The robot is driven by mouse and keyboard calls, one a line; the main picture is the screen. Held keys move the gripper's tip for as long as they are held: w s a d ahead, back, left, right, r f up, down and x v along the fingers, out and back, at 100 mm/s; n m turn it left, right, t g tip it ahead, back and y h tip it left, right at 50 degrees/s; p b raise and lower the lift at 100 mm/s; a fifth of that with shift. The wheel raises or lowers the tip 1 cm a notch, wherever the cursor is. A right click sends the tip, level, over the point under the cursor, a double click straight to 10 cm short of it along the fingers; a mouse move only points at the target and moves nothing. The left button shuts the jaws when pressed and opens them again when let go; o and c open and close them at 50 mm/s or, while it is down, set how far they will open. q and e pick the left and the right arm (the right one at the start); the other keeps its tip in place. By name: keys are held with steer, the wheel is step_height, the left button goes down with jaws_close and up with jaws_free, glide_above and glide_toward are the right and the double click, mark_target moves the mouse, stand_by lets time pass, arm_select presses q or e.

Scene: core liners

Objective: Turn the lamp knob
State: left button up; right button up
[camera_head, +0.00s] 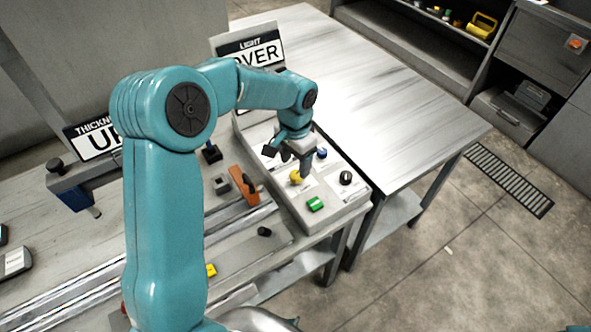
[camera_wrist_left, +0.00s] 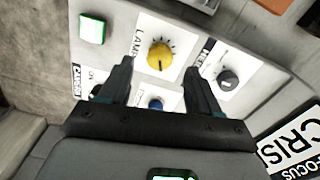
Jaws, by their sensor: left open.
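The lamp knob is yellow, round and ringed by dial marks; it sits on the panel next to the word LAMP in the left wrist view (camera_wrist_left: 160,56). The yellow knob also shows in the head view (camera_head: 296,178), beside my left gripper (camera_head: 288,160). In the left wrist view my left gripper (camera_wrist_left: 157,72) is open and empty, with one finger to each side of the knob in the picture. I cannot tell how far the fingertips are above the panel. My right gripper is not in view.
The control box (camera_head: 352,208) also carries a green button (camera_head: 315,204), a black knob (camera_head: 346,178) and a blue knob (camera_head: 321,153). A grey knob (camera_wrist_left: 228,79) shows near the right finger. An orange block (camera_head: 243,186) lies left of the box.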

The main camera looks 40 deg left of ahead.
mark_target(295, 175)
arm_select(q)
step_height(295, 175, down, 4)
steer(key=shift+s+r, duration=0.1)
steer(key=shift+s, duration=0.05)
steer(key=shift+w+a+f, duration=0.1)
steer(key=shift+w+f, duration=0.1)
steer(key=shift+f, duration=0.3)
steer(key=shift+s+r, duration=0.1)
steer(key=shift+s, duration=0.05)
steer(key=c, duration=1)
steer(key=shift+c, duration=0.2)
